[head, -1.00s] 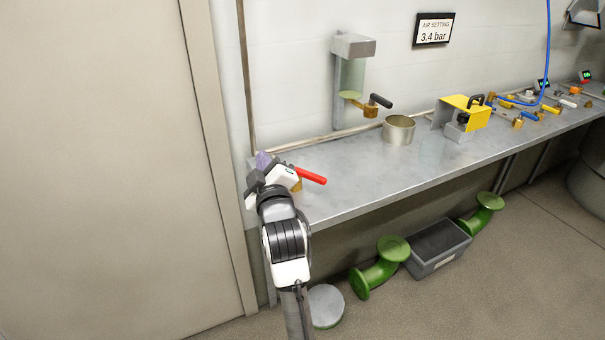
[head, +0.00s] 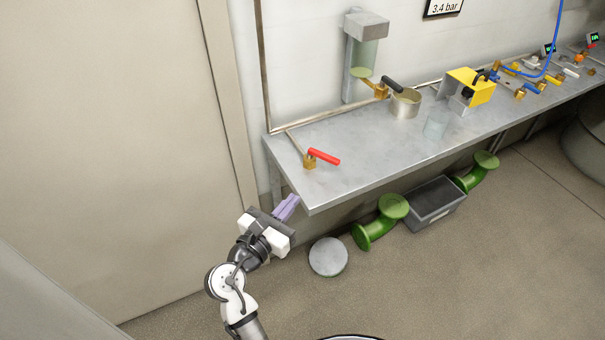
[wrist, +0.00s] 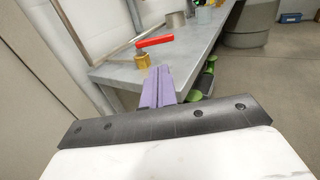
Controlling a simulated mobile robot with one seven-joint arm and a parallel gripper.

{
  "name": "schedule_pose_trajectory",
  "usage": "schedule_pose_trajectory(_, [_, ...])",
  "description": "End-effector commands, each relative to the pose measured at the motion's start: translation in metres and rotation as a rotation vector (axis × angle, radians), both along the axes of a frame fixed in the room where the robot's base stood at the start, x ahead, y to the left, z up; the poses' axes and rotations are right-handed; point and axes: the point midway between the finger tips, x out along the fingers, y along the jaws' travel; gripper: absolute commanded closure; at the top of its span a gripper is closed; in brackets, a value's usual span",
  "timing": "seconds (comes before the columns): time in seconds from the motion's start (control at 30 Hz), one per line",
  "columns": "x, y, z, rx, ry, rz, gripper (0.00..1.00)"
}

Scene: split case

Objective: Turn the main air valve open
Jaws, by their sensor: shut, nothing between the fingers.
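The main air valve is a brass body (head: 309,161) with a red lever handle (head: 324,156), on the near left end of the bench, joined to a pipe along the wall. The lever points to the right, along the bench. In the wrist view the red lever (wrist: 155,41) and brass body (wrist: 143,62) show beyond my fingertips. My gripper (head: 287,207) is off the bench's left front corner, apart from the valve. Its purple fingers (wrist: 158,86) are shut together with nothing between them.
The metal bench (head: 365,165) runs to the right, with its front edge close to my gripper. A second valve with a black handle (head: 392,82), a metal pot (head: 405,103) and a yellow device (head: 470,86) stand farther along. Below are green pipe pieces (head: 382,222) and a grey bin (head: 436,202).

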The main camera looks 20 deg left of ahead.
Motion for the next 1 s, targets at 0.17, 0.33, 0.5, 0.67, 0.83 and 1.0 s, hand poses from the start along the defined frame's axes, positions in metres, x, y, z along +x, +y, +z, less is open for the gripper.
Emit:
schedule_pose_trajectory(0.17, [0.03, -0.004, 0.002, 0.004, -0.002, -0.002, 1.0])
schedule_pose_trajectory(0.33, [0.067, -0.009, 0.003, 0.006, -0.001, -0.003, 1.0])
schedule_pose_trajectory(0.5, [0.1, -0.014, 0.003, 0.007, 0.0, -0.001, 1.0])
schedule_pose_trajectory(0.67, [0.122, -0.016, 0.002, 0.007, -0.001, 0.001, 1.0])
schedule_pose_trajectory(0.83, [0.132, -0.017, 0.0, 0.008, 0.0, 0.002, 1.0])
schedule_pose_trajectory(1.0, [0.133, -0.017, 0.0, 0.008, 0.0, 0.003, 1.0])
